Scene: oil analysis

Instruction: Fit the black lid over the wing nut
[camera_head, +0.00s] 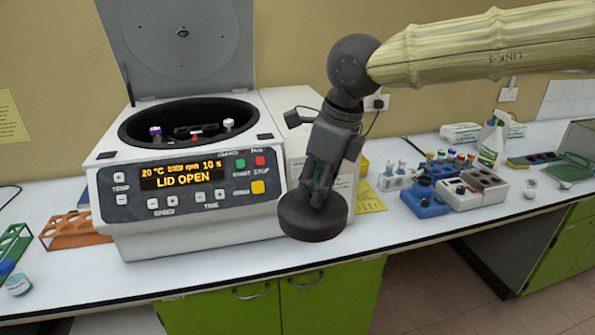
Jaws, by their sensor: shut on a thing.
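My gripper (319,183) is shut on the black lid (313,222), a dark round disc. It holds the lid in front of the right front corner of the centrifuge (180,212), near the bench's front edge, and clear of the rotor bowl as seen here. The centrifuge's hinged cover (185,45) stands open, and its display reads "LID OPEN". Inside the bowl (190,119) I see a dark rotor (200,131) with a few tube caps. The wing nut is too small to tell apart there.
An orange rack (75,230) and a green rack (14,244) stand left of the centrifuge. To the right are a tube rack (397,177), blue and white block devices (472,187) and a spray bottle (492,143). The bench front at centre right is clear.

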